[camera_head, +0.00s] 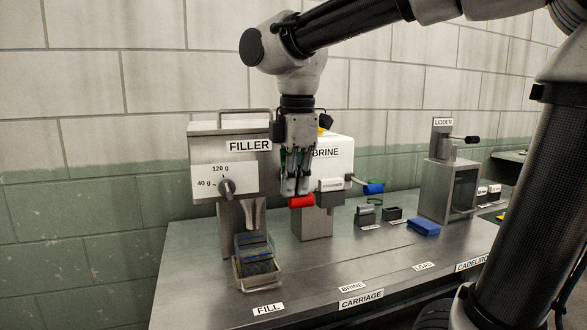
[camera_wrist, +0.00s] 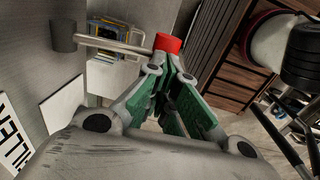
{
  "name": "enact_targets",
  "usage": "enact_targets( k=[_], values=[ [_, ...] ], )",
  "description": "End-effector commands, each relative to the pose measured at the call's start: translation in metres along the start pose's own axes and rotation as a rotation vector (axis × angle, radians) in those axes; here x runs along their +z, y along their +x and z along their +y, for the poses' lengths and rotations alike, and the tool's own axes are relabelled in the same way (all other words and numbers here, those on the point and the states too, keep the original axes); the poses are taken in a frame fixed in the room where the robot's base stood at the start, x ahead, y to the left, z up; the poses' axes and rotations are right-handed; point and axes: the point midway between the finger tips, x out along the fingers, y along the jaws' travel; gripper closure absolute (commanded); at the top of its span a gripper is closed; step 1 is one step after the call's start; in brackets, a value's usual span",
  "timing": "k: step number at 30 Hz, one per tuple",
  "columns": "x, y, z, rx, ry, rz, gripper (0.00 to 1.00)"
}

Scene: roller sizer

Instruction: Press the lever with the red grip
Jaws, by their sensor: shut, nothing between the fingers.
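The red grip (camera_head: 301,201) is at the end of a lever, in front of the grey post between the FILLER and BRINE machines. In the wrist view the red grip (camera_wrist: 168,43) sits on a metal rod (camera_wrist: 115,44) that runs left to a dark round pivot (camera_wrist: 62,36). My gripper (camera_head: 295,187) points down with its fingertips shut and empty, just above the red grip and overlapping its upper edge in the picture. In the wrist view my gripper (camera_wrist: 168,66) ends right by the red grip. I cannot tell whether they touch.
The FILLER machine (camera_head: 203,150) stands left, with a clear tray (camera_head: 258,283) below its spout. The white BRINE box (camera_head: 343,158) is behind my gripper. A blue-handled lever (camera_head: 373,188), a blue block (camera_head: 424,227) and the LIDDER (camera_head: 450,185) stand right. The counter front is clear.

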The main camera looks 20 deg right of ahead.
Motion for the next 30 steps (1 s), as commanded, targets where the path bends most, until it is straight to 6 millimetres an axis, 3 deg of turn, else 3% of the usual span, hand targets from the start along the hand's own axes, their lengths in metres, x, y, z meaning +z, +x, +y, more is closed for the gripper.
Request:
enact_targets(
  k=[10,30],
  values=[
    [0.0,0.026,-0.004,0.238,-0.003,0.001,1.0],
    [0.0,0.041,-0.002,0.235,0.001,-0.001,1.0]
  ],
)
